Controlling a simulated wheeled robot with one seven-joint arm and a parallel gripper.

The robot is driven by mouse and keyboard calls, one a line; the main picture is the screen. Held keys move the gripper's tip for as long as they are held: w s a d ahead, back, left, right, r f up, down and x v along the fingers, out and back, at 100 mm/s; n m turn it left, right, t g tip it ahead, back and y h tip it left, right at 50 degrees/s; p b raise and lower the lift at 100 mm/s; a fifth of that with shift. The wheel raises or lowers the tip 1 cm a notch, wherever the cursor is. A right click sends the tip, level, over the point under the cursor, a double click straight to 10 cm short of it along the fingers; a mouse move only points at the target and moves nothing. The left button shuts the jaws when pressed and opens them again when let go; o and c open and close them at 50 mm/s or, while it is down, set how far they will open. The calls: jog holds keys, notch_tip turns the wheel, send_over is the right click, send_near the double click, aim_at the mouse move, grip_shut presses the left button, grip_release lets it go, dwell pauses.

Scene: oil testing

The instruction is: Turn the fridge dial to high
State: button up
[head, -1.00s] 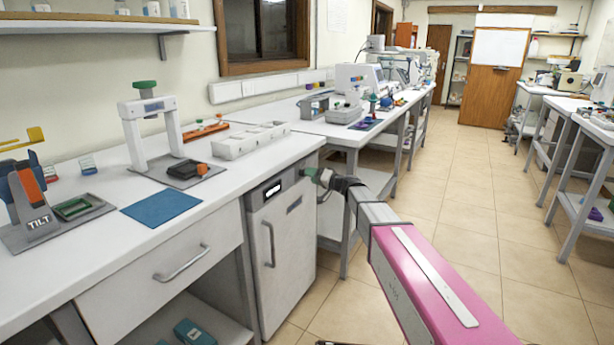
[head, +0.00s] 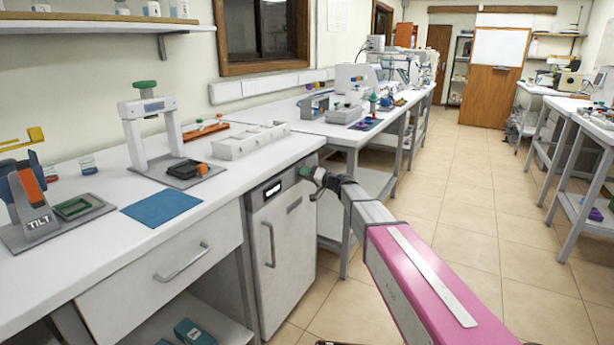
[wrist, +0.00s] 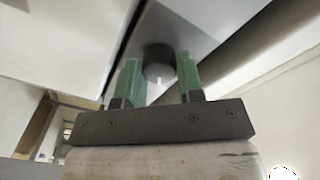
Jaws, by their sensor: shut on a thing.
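The small white fridge (head: 284,258) stands under the bench, with a dark display panel at its upper front and a vertical handle on its door. In the wrist view the dial (wrist: 158,58) is a dark round knob with a small white mark at its lower edge. My gripper (wrist: 158,72) has its green fingers on either side of the dial and is shut on it. In the head view my gripper (head: 309,173) is at the fridge's upper right edge, and the dial is hidden there. I cannot read any setting marks around the dial.
The white bench top (head: 250,160) overhangs the fridge just above my gripper. A drawer with a handle (head: 182,262) is left of the fridge. A second bench with a lower shelf (head: 372,182) stands behind my arm. The tiled floor to the right is clear.

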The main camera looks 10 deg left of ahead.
jog(key=m, duration=1.1)
jog(key=shift+g, duration=0.4)
jog(key=shift+m, duration=0.4)
jog(key=o, duration=0.9)
jog(key=shift+d, duration=0.1)
jog(key=v, duration=1)
jog(key=shift+s+d+r, duration=0.15)
jog(key=shift+s+d, duration=0.05)
jog(key=shift+d, duration=0.05)
